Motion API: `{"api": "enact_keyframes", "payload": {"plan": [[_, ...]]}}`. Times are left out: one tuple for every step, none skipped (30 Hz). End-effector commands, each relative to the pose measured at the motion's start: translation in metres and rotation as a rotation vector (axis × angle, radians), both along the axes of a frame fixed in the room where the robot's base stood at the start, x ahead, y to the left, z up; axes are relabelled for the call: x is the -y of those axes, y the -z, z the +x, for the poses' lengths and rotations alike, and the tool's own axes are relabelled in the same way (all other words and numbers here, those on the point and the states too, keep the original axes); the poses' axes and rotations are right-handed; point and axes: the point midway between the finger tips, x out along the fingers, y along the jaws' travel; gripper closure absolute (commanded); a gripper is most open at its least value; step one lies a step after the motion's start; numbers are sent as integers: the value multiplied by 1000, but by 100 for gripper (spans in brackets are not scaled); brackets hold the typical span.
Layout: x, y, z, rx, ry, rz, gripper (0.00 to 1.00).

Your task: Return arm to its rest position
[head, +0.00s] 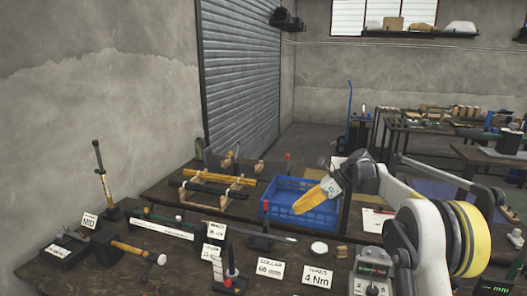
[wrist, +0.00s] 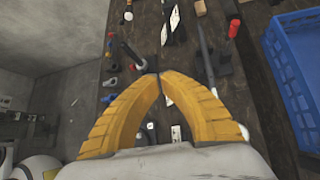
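My gripper (head: 300,208) has yellow fingers and hangs in the air over the workbench, in front of the blue crate in the head view. In the wrist view its two fingers (wrist: 159,76) curve together and their tips meet, with nothing visible between them. My arm reaches in from the right of the head view, bent at a white and yellow joint. The bench top lies below the fingers.
A blue crate (head: 265,203) stands on the wooden bench (head: 180,262). It also shows in the wrist view (wrist: 291,75). Label cards, a yellow-handled hammer (head: 133,250) and an upright press lever (head: 102,172) stand at left. A grey wall and shutter are behind.

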Motion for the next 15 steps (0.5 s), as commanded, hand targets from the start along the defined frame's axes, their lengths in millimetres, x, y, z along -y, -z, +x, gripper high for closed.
{"api": "enact_keyframes", "payload": {"plan": [[-1, -8, -6, 28, -15, -18, 100], [-1, -12, -9, 48, -25, -30, 100], [-1, -17, -14, 75, -41, -50, 100], [-1, -22, -18, 97, -52, -64, 100], [-1, -26, -22, 120, -66, -79, 100], [-1, -32, -29, 154, -86, -103, 100], [-1, -37, -35, 181, -103, -122, 100], [-1, -42, -41, 211, -122, -143, 100], [0, -50, -51, 254, -152, -175, 100], [0, -56, -60, 291, -177, -202, 100], [0, -61, -70, 328, -206, -231, 100], [1, -68, -84, 380, -247, -273, 100], [2, -73, -96, 420, -280, -306, 100], [4, -77, -107, 458, -313, -338, 100], [6, -82, -123, 508, -359, -381, 100]]}}
